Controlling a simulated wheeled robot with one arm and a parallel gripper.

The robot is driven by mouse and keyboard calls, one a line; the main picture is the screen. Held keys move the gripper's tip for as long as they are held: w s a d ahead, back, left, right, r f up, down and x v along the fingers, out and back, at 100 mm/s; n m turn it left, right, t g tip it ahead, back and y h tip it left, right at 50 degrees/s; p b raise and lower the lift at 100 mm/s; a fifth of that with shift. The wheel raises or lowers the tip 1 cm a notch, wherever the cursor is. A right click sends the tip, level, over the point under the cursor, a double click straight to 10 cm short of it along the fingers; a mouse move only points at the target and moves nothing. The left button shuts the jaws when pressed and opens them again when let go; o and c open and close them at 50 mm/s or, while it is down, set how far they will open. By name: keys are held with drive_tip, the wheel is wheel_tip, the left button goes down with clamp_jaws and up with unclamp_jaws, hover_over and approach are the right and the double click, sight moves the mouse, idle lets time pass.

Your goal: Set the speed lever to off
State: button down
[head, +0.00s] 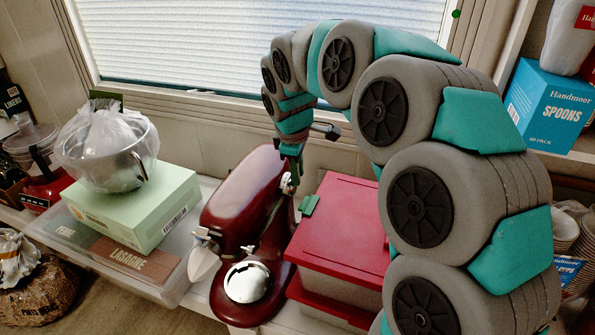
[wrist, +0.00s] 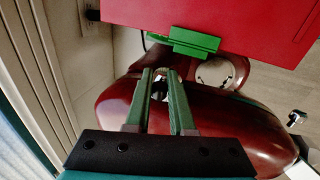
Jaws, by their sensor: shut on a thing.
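The dark red stand mixer (head: 234,198) stands on the shelf in the middle of the head view, with a round silver bowl or plate (head: 248,281) at its front. In the wrist view its glossy body (wrist: 240,112) lies under my gripper. The speed lever (wrist: 160,90) shows as a small silver piece between my green fingers on the mixer's side. My gripper (wrist: 160,75) reaches down to that side and is shut on the lever. In the head view my gripper (head: 292,168) partly covers that spot. The lever's exact setting is hidden.
A red-lidded box (head: 345,225) with a green clip (head: 309,205) stands close to the mixer's right. A pale green box (head: 135,208) carrying a metal bowl (head: 112,165) stands on a clear bin to the left. The window (head: 230,50) and wall are behind.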

drive_tip(key=shift+r, duration=0.1)
idle(0.3)
drive_tip(key=shift+w+d+r+g+p, duration=0.15)
drive_tip(key=shift+g+p, duration=0.25)
drive_tip(key=shift+p, duration=0.6)
drive_tip(key=shift+w+d+f+g+y+p, duration=0.15)
drive_tip(key=shift+w+f+g+y+p, duration=0.25)
drive_tip(key=shift+g+p, duration=0.8)
drive_tip(key=shift+w+d+f+g+y+p, duration=0.2)
drive_tip(key=shift+w+g+y+p, duration=0.4)
drive_tip(key=shift+g+p, duration=0.55)
drive_tip(key=shift+w+d+f+g+y+p, duration=0.15)
drive_tip(key=shift+w+f+g+y+p, duration=0.25)
drive_tip(key=shift+g+p, duration=0.8)
drive_tip(key=shift+w+p, duration=0.15)
drive_tip(key=shift+p, duration=0.2)
drive_tip(key=c, duration=0.8)
unclamp_jaws()
